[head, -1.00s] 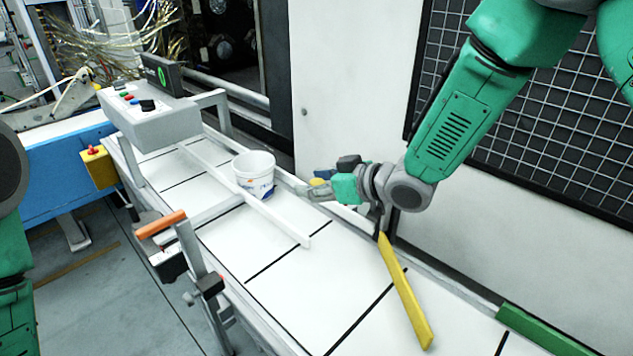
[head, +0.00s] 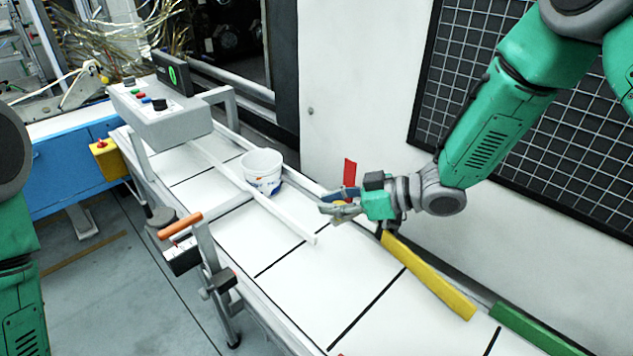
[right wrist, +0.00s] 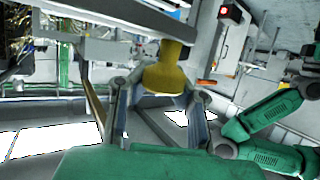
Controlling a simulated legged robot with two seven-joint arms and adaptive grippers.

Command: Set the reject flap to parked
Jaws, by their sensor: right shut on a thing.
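The reject flap is a long yellow bar (head: 430,277) at the belt's far side in the head view. It lies at a small angle to the far rail, its free end just left of a green strip (head: 540,330). My right gripper (head: 340,208) is beyond the flap's pivot end, at the far rail. In the right wrist view its fingers (right wrist: 160,92) are closed around a yellow knob (right wrist: 166,72), which shows only slightly in the head view. A red piece (head: 349,172) stands upright just behind the gripper. My left gripper is out of view.
A white tub (head: 262,170) stands on the white belt (head: 285,285) beside a long pale guide bar (head: 255,192). A grey control box (head: 160,115) spans the belt's far left end. An orange-handled lever (head: 180,224) stands at the near edge. A white wall (head: 360,80) rises behind.

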